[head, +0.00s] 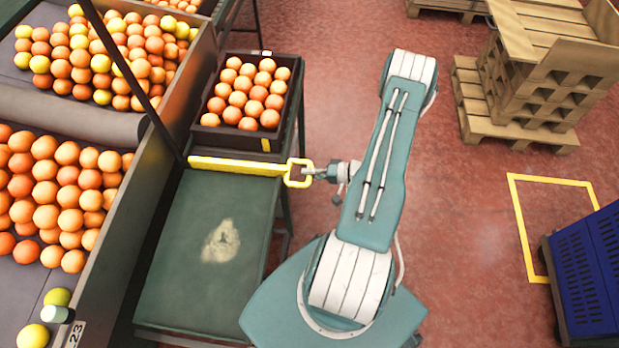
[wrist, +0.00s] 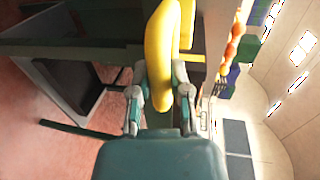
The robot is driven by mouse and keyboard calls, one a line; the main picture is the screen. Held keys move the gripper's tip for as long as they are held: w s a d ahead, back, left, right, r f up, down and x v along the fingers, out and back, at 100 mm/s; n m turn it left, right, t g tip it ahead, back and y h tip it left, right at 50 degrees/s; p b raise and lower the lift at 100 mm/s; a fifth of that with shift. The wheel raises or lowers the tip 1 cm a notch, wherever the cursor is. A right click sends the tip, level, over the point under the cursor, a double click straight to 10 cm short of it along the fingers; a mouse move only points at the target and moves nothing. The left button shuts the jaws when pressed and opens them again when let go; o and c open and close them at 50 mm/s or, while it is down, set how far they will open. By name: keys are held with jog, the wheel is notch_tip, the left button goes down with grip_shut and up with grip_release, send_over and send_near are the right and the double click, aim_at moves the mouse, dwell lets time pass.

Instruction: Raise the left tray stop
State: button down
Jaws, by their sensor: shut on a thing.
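The left tray stop is a yellow bar (head: 237,167) with a square loop handle at its right end. In the head view it lies across the green tray table (head: 180,265), just in front of a dark crate of oranges (head: 281,142). My gripper (head: 309,173) reaches the handle from the right and is shut on it. In the wrist view the yellow handle (wrist: 160,65) stands between the two fingers of my gripper (wrist: 160,101). The bar's left end meets a dark upright post beside the sorting bin.
Bins of oranges (head: 85,205) fill the left side. Wooden pallets (head: 545,75) stand at the upper right. A blue crate (head: 590,265) is at the lower right, next to a yellow floor outline (head: 516,225).

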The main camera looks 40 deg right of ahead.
jog(key=shift+r, duration=0.2)
jog(key=c, duration=0.6)
grip_release()
jog(key=shift+o, duration=0.2)
jog(key=v, duration=1.2)
jog(key=shift+f, duration=0.15)
